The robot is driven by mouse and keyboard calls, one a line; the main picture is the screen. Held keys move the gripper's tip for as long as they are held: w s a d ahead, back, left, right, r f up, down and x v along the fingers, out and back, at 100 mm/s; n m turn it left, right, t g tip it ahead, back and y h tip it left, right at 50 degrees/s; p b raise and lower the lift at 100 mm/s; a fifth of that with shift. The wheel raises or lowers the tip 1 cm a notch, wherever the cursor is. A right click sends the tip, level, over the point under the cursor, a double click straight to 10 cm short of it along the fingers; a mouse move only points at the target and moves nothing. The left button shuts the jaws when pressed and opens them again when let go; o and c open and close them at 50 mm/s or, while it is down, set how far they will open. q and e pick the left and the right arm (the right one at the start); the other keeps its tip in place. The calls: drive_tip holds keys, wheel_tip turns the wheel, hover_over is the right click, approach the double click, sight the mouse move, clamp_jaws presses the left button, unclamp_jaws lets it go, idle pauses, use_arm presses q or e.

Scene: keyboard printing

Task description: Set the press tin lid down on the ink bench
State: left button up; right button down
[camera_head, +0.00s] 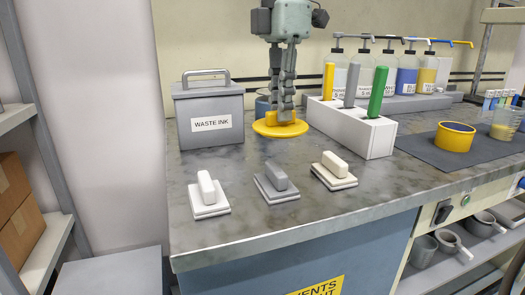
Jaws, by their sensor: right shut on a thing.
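The press tin lid (265,127) is a flat yellow disc at the back of the ink bench, between a grey waste ink box and a white holder. My right gripper (286,114) comes down from above with its fingers shut on the lid. The lid looks level, on or just above the bench top (240,232); I cannot tell whether it touches. A round yellow tin (453,140) with a dark blue top stands on a dark mat at the right. My left gripper is not in view.
The waste ink box (211,108) is close left of the lid. The white holder (352,131) with yellow, grey and green handles is close right. A white block (209,196), a grey block (277,184) and a cream block (333,172) stand in front. Pump bottles (407,80) line the back.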

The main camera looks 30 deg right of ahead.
drive_tip(key=shift+w+d+f+m, duration=0.15)
drive_tip(key=shift+w+d+m, duration=0.05)
drive_tip(key=shift+w+m, duration=0.15)
drive_tip(key=w+d+f, duration=0.2)
drive_tip(key=w, duration=0.1)
drive_tip(key=w+d+f+p, duration=0.1)
drive_tip(key=w+f, duration=0.1)
drive_tip(key=w, duration=0.1)
drive_tip(key=w+d+f+p, duration=0.1)
drive_tip(key=w+d+f, duration=0.1)
drive_tip(key=w, duration=0.1)
drive_tip(key=shift+w+d+f, duration=0.25)
drive_tip(key=shift+d+f, duration=0.1)
wheel_tip(320, 180, down, 4)
drive_tip(key=shift+r, duration=0.1)
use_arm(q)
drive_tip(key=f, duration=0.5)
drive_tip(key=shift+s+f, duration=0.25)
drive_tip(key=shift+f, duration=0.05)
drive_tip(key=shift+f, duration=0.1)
